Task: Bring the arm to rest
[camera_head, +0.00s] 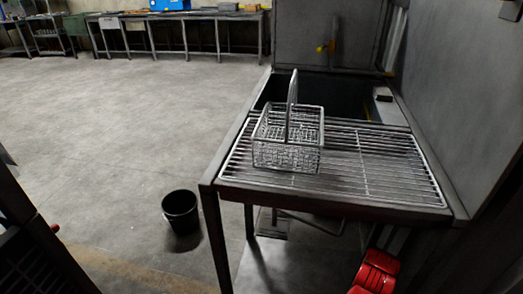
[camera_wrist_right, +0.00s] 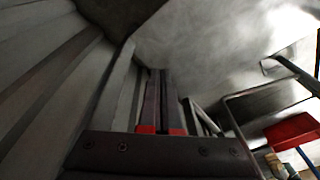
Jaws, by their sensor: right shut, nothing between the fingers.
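My right gripper (camera_wrist_right: 160,75) shows in the right wrist view. Its two dark fingers with red bases lie close together, shut and empty. They point toward a grey, hazy surface, and ribbed grey panels run along the left. In the head view neither gripper can be made out. A wire basket (camera_head: 288,140) with a raised handle stands upright on the slatted metal rack of the blaster table (camera_head: 385,170), apart from any gripper.
A dark open basin (camera_head: 345,101) lies behind the rack. A black bucket (camera_head: 181,209) stands on the floor left of the table. A red object (camera_head: 376,272) is at the lower right. Long workbenches (camera_head: 180,14) line the back. The floor at left is clear.

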